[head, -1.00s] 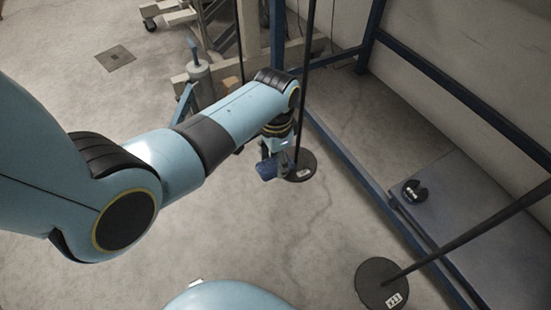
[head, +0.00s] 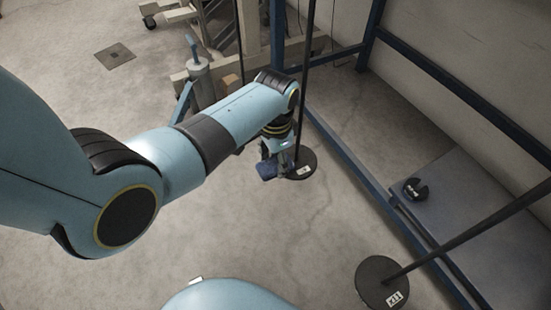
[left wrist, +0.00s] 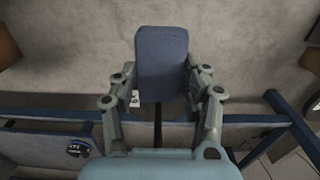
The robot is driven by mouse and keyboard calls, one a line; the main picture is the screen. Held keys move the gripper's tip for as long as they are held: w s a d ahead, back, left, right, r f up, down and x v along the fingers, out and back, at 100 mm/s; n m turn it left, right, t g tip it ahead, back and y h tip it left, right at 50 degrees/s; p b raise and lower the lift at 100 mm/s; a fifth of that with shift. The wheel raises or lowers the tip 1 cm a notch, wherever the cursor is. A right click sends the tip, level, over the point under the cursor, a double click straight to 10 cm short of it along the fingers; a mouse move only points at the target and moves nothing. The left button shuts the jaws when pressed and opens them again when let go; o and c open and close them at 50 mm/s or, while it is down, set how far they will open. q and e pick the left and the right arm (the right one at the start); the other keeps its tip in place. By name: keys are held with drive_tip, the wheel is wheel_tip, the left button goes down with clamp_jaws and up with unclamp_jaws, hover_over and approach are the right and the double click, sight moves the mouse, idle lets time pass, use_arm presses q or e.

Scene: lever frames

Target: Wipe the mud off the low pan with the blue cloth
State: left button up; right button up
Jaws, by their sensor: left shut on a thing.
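The blue cloth (head: 266,171) is a small folded pad in my left gripper (head: 277,157). It also shows in the left wrist view (left wrist: 161,60), upright between the two fingers, which are shut on it. Just right of the cloth in the head view is a dark round pan (head: 303,167) with a white label, at the foot of a dark rod. I cannot tell whether the cloth touches it. A second dark pan (head: 376,279) with a label lies near the bottom right. I cannot tell which pan is the low one, and no mud is clearly visible. My right gripper is out of view.
A blue steel frame (head: 345,155) runs beside the left gripper. A grey plate (head: 465,222) behind it carries a dark round piece (head: 414,190). A slanted dark rod (head: 470,232) crosses at right. The concrete floor in the middle is clear.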

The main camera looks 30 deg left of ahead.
use_arm(q)
drive_tip(key=shift+f, duration=0.2)
drive_tip(key=shift+d, duration=0.1)
drive_tip(key=shift+s+d+r+p, duration=0.1)
drive_tip(key=shift+s+d+p, duration=0.25)
drive_tip(key=shift+d+p, duration=0.15)
drive_tip(key=shift+a, duration=0.1)
drive_tip(key=shift+w+a, duration=0.35)
drive_tip(key=shift+a, duration=0.2)
drive_tip(key=shift+w+a, duration=0.35)
drive_tip(key=shift+a, duration=0.2)
drive_tip(key=shift+d, duration=0.1)
